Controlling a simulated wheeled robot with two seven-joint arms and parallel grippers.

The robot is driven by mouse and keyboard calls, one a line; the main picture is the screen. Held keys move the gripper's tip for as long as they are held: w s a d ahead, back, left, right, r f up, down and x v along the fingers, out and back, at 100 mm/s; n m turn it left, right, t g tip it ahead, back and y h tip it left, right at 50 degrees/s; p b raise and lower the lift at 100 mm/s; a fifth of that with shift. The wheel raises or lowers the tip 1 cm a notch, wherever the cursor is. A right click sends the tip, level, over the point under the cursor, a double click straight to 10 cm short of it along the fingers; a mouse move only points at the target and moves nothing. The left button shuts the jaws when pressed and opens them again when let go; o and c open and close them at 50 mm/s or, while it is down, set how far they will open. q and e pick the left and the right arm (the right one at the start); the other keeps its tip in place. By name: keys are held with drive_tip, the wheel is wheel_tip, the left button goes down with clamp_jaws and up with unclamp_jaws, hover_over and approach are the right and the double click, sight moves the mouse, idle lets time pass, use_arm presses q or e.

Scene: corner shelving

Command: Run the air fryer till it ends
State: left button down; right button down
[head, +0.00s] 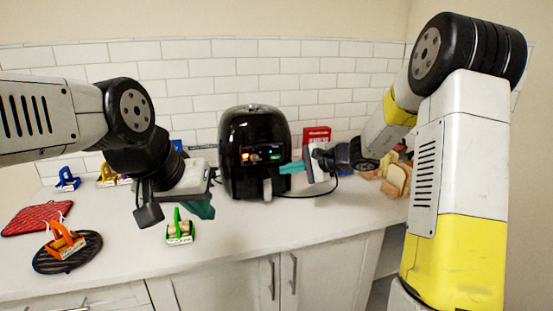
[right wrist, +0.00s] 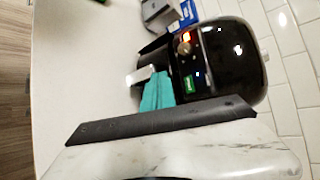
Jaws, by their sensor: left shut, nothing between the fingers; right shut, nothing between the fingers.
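The black air fryer (head: 254,130) stands upright on the counter against the tiled wall; it also shows in the right wrist view (right wrist: 232,55). Its front panel has an orange-red light, a knob and a small green light lit. Its drawer looks closed, with the handle (head: 267,188) at the front. My right gripper (head: 284,168), with teal fingers, is shut and empty just right of the panel; in the right wrist view its fingers (right wrist: 158,90) point at the fryer's front. Whether they touch it I cannot tell. My left gripper (head: 207,211) is shut and empty, left of the fryer above the counter.
A green-handled item (head: 180,230) lies on the front counter, and an orange one (head: 64,241) on a black round trivet (head: 82,257). A red box (head: 317,134) and bread slices (head: 398,178) are to the right.

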approach(270, 161)
drive_tip(key=shift+w+a+f, duration=0.25)
drive_tip(key=shift+a+f, duration=0.35)
drive_tip(key=shift+a, duration=0.3)
drive_tip(key=shift+w+a+f, duration=0.3)
drive_tip(key=shift+a+f, duration=0.3)
drive_tip(key=shift+a, duration=0.35)
idle(0.5)
drive_tip(key=shift+w+a, duration=0.1)
drive_tip(key=shift+w, duration=0.25)
drive_tip(key=shift+w+a, duration=0.1)
drive_tip(key=shift+w, duration=0.25)
idle(0.5)
drive_tip(key=shift+s, duration=0.1)
drive_tip(key=shift+s+d, duration=0.2)
drive_tip(key=shift+s, duration=0.45)
drive_tip(key=shift+s+d, duration=0.25)
drive_tip(key=shift+s, duration=0.55)
drive_tip(key=shift+s+d, duration=0.3)
drive_tip(key=shift+s, duration=0.5)
drive_tip(key=shift+s+d, duration=0.25)
drive_tip(key=shift+s, duration=0.55)
